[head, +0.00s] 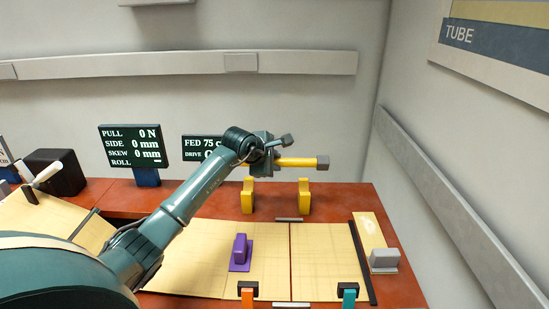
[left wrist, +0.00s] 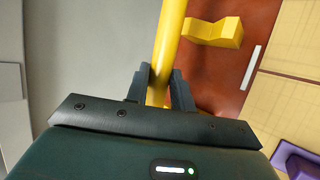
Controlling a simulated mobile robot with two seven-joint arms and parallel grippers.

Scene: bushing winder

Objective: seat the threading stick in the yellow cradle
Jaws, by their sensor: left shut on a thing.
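The threading stick (head: 298,162) is a yellow rod with a grey block on its right end. My left gripper (head: 272,156) is shut on the stick and holds it roughly level in the air. In the head view the stick appears above the yellow cradle, whose two posts (head: 248,196) (head: 304,196) stand at the back of the red table. In the left wrist view the stick (left wrist: 170,40) runs up between the two fingers (left wrist: 160,88), and one cradle post (left wrist: 215,32) shows to its right, apart from it. My right gripper is not in view.
Dark display panels (head: 134,147) stand at the back left, near a black box (head: 55,172). A purple block (head: 240,250) sits on the tan sheet (head: 320,262). An orange clip (head: 248,294) and a teal clip (head: 348,296) stand in front. A grey block (head: 384,260) lies right.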

